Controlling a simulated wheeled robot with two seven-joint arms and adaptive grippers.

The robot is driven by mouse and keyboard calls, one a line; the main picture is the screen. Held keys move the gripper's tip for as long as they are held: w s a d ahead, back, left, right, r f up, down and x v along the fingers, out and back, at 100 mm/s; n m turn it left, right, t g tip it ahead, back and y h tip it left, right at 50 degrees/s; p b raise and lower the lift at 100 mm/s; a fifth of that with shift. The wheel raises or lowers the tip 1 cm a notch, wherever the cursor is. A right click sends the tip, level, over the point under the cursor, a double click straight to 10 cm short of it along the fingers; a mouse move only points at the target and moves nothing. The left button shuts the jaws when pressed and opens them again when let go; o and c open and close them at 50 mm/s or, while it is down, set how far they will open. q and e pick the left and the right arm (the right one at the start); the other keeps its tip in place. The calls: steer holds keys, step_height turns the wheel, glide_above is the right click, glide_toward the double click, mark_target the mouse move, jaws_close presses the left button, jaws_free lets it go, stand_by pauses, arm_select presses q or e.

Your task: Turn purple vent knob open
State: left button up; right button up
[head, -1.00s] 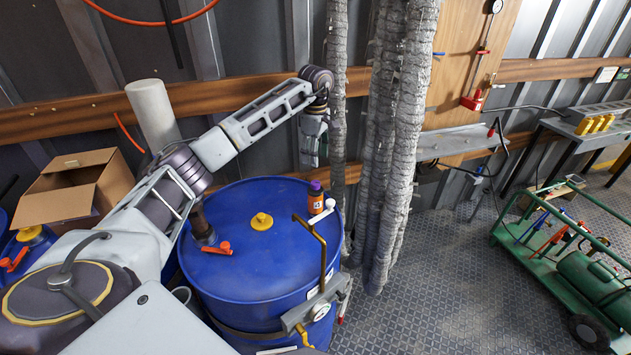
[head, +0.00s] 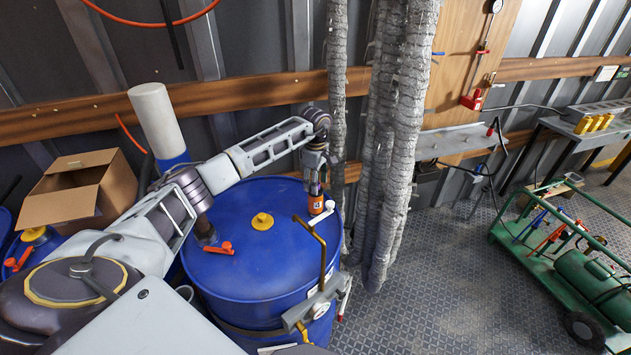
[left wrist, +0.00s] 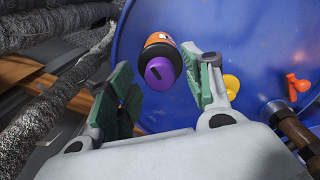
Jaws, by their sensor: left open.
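The purple knob (left wrist: 160,72) tops a small bottle with an orange and white label (left wrist: 160,42). A dark slot shows on the knob in the left wrist view. In the head view the bottle (head: 316,205) stands on the blue drum (head: 262,262) near its right rim, with its purple top hidden behind my gripper. My left gripper (head: 315,182) points down right over the bottle. In the left wrist view its green-padded fingers (left wrist: 163,92) are open on either side of the knob, with a gap on both sides. My right gripper is out of view.
A brass pipe (head: 318,245) with a white-tipped lever rises beside the bottle. A yellow cap (head: 262,221) and an orange-handled valve (head: 218,248) sit on the drum. Grey wrapped ducts (head: 390,150) hang close on the right. A green cart (head: 560,255) stands farther right.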

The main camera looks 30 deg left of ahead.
arm_select(q)
steer(key=shift+f, duration=0.2)
steer(key=shift+c, duration=0.4)
steer(key=c, duration=1)
